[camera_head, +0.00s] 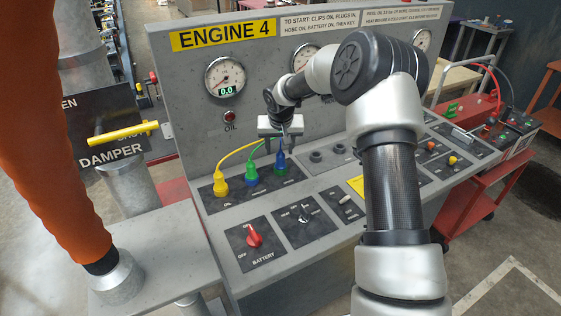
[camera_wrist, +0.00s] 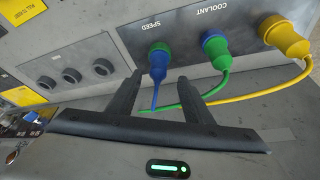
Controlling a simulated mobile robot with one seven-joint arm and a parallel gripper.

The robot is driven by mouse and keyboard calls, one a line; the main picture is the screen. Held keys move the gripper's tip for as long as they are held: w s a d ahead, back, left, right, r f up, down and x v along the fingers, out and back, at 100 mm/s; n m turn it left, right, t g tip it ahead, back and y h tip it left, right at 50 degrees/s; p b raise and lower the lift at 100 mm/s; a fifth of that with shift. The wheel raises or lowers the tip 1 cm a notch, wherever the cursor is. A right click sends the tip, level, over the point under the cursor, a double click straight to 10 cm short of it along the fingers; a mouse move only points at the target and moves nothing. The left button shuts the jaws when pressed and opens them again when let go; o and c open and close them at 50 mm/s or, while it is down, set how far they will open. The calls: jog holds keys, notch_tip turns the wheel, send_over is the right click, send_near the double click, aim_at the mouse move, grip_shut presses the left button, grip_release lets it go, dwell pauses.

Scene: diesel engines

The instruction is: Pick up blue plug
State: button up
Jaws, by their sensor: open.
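The blue plug (camera_head: 281,164) stands in the socket at the right end of a row of three on the console panel. In the wrist view the blue plug (camera_wrist: 158,58) sits under the label SPEED, with a blue cable hanging from it. My gripper (camera_head: 281,140) is above the blue plug in the head view. In the wrist view my gripper (camera_wrist: 172,82) has its two fingers apart, one on each side of the blue plug and its cable. The gripper's fingertips are partly unclear in the head view.
The green plug (camera_wrist: 215,48) and yellow plug (camera_wrist: 285,38) sit beside the blue one, their cables running past my gripper. Empty sockets (camera_wrist: 75,80) lie on the other side. A gauge panel (camera_head: 265,105) rises behind. A red battery switch (camera_head: 253,237) is in front.

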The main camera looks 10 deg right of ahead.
aim_at(281, 153)
jog(key=p+x, duration=0.1)
jog(key=x, duration=0.4)
jog(key=shift+w+d, duration=0.15)
